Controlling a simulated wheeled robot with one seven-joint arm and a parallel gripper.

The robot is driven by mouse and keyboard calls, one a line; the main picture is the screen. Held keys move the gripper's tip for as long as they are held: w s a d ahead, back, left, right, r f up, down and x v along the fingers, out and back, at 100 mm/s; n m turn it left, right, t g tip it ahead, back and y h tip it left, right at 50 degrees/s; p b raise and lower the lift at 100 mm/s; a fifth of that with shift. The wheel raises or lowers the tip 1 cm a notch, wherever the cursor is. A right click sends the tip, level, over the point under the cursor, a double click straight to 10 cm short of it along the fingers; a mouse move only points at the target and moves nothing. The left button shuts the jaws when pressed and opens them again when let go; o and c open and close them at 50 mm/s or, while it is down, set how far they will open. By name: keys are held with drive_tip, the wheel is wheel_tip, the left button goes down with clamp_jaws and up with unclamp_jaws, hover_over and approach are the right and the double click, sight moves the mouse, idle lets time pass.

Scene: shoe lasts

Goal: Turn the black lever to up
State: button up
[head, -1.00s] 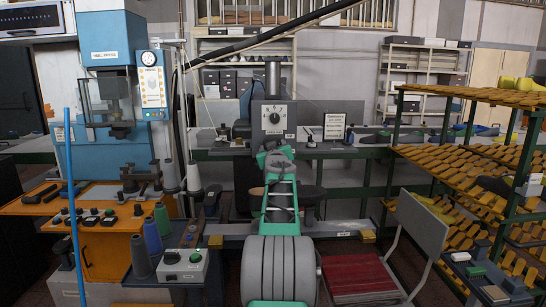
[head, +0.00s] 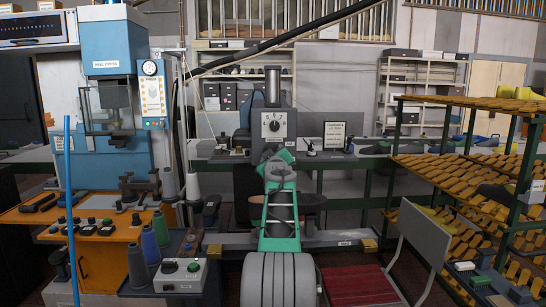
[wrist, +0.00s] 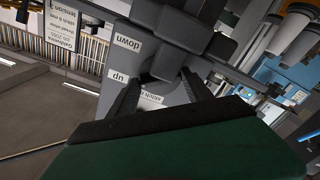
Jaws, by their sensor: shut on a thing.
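In the wrist view the grey machine face carries a "down" label (wrist: 127,45) and an "up" label (wrist: 118,77), both upside down in the picture. The black lever (wrist: 162,63) is a dark blocky shape beside these labels. My gripper (wrist: 164,79) reaches to it with two dark fingers, one on each side, and is shut on it. Its exact angle is hard to tell, dark on dark. My own green arm hides the gripper and lever there.
A blue press (head: 112,62) on an orange bench (head: 97,218) stands at left, with thread cones (head: 149,246) near it. A rack of shoe lasts (head: 470,155) stands at right. A chair (head: 421,236) with a red seat is at front right.

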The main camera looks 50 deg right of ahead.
drive_tip(key=o, duration=1.4)
drive_tip(key=shift+c, duration=0.2)
drive_tip(key=b+v, duration=0.3)
drive_tip(key=v, duration=0.5)
